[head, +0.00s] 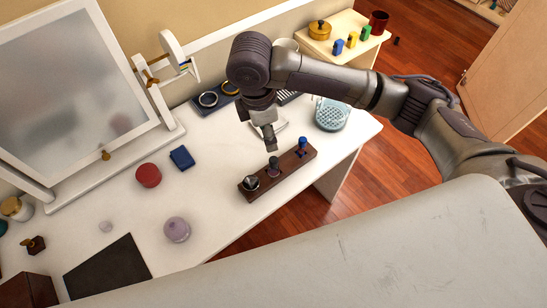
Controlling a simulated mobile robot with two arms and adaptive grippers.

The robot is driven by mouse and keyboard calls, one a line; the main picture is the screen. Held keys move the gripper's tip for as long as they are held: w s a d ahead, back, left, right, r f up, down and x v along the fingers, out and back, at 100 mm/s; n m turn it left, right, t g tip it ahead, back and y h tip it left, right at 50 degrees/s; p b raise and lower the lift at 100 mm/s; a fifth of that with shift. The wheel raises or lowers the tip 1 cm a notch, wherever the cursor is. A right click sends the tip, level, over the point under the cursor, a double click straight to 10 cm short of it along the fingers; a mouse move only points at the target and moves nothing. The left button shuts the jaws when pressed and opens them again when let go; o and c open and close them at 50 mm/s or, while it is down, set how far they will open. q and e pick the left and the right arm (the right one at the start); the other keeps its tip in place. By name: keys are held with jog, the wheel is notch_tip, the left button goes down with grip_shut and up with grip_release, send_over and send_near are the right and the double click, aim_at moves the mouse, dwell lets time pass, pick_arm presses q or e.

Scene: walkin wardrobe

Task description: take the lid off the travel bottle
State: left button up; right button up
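A dark wooden rack (289,170) stands on the white table and holds a row of small items. At its near end is a silver-topped one (250,183). In the middle is a small bottle with a dark lid (273,162), and at the far end is one with a blue top (303,142). I cannot tell for sure which is the travel bottle. My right gripper (270,146) points down just above the dark lid; contact is unclear. Its fingers look close together, but their gap is too small to judge. My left gripper is not in view.
A mirror (70,95) stands at the back left.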

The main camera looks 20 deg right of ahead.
send_over(274, 159)
jog(key=f, duration=0.8)
jog(key=shift+s+a+p, duration=0.35)
jog(key=shift+p, duration=0.05)
jog(key=shift+w+d+f+p, duration=0.2)
jog(key=shift+f+p, duration=0.15)
jog(key=shift+f, duration=1.05)
jog(key=shift+w+d+f+p, duration=0.15)
jog(key=shift+f+p, duration=0.2)
jog(key=shift+f, duration=1)
jog(key=shift+a, duration=0.1)
jog(key=c, duration=0.8)
